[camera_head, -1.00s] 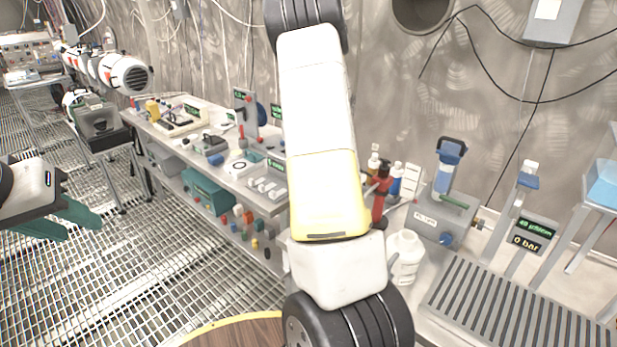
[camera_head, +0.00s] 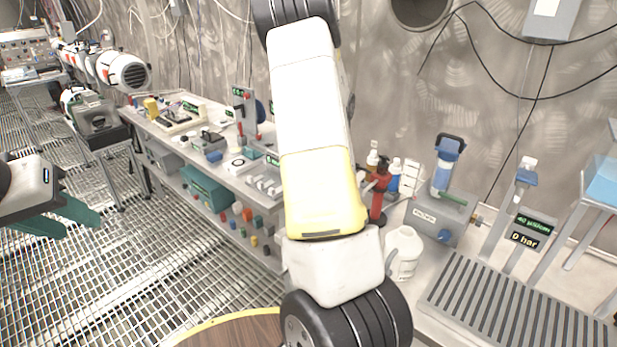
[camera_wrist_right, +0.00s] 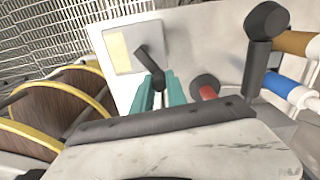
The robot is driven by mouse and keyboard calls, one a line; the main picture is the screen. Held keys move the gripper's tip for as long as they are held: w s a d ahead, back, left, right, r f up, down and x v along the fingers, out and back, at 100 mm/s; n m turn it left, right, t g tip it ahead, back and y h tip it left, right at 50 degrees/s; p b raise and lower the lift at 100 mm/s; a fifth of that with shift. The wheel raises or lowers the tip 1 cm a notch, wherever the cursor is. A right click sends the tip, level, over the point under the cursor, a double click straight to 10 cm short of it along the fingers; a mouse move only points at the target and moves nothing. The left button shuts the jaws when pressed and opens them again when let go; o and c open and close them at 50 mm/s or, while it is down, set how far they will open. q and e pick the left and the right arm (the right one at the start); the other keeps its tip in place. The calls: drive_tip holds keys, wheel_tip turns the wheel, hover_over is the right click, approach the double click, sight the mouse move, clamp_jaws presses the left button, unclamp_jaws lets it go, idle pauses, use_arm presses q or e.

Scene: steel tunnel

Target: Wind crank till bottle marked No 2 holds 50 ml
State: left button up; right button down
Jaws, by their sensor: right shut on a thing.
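In the right wrist view my right gripper (camera_wrist_right: 158,92) has its teal fingers closed around the end of a black crank (camera_wrist_right: 150,62). The crank stands against a pale housing (camera_wrist_right: 185,42) with a cream panel. In the head view my right arm hides this gripper and the crank. My left gripper (camera_head: 78,217) is at the left edge of the head view, with teal fingers apart and empty, over the grating. Bottles with blue (camera_head: 395,176) and orange (camera_head: 373,160) parts stand right of my arm. No mark No 2 or fill level is readable.
A white jug (camera_head: 404,252) stands beside a grey pump box (camera_head: 437,216) and a slatted rack (camera_head: 505,305). Grating floor (camera_head: 150,260) is open at left.

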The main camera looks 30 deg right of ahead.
drive_tip(key=c, duration=1.3)
unclamp_jaws()
wheel_tip(320, 180, up, 8)
drive_tip(key=shift+w+f, duration=0.1)
drive_tip(key=shift+f, duration=0.1)
drive_tip(key=shift+r, duration=0.15)
drive_tip(key=shift+c, duration=0.5)
